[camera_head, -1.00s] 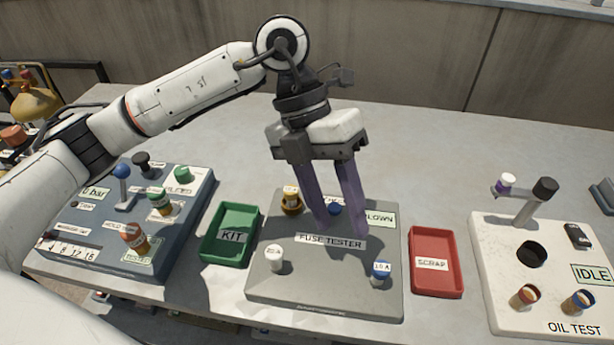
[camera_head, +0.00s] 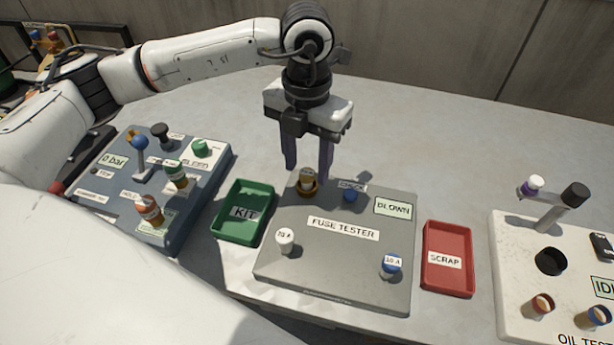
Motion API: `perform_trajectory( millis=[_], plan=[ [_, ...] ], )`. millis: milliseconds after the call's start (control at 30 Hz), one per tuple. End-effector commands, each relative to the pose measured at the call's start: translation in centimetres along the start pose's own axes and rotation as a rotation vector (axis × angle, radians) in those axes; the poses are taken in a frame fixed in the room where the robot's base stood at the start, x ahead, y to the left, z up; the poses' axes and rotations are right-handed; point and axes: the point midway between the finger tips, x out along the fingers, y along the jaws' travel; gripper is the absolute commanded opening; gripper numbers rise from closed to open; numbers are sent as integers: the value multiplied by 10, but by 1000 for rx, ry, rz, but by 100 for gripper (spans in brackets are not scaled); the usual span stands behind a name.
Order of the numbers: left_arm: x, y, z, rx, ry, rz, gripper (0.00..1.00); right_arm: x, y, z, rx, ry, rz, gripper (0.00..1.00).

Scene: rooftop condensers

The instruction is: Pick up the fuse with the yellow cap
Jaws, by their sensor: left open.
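The fuse with the yellow cap (camera_head: 307,183) stands upright at the back left of the grey fuse tester (camera_head: 340,265). Its top looks pale, with a label. My left gripper (camera_head: 308,168) is open and points down. Its two purple fingers show to the left and right of the fuse's top in the picture, their tips at about its height. Nothing is held between them. I cannot tell whether the fingers are around the fuse or just behind it. My right gripper is not in view.
A white-capped fuse (camera_head: 285,240) and a blue-capped fuse (camera_head: 390,264) stand on the tester's front. A blue button (camera_head: 350,194) is right of the yellow fuse. A green KIT tray (camera_head: 242,238), red SCRAP tray (camera_head: 435,285), gauge panel (camera_head: 115,205) and oil tester (camera_head: 505,265) flank it.

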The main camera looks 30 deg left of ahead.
Motion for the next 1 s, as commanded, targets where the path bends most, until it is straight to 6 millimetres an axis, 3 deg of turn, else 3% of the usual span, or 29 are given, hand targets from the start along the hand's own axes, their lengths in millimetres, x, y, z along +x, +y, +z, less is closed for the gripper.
perform_trajectory(
  millis=[133, 367, 633, 867, 1000],
  plan=[
    [13, 0, 0, -1, 0, 0, 44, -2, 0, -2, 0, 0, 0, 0],
    [15, 0, 0, -1, 0, 0, 44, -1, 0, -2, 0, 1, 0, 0],
    [14, 0, 0, -1, -1, -1, 0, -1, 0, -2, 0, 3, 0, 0],
    [13, 0, 1, -1, -2, -1, 0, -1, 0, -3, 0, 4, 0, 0],
    [0, 0, 1, 0, -5, -2, 0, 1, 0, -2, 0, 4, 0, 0]
  ],
)
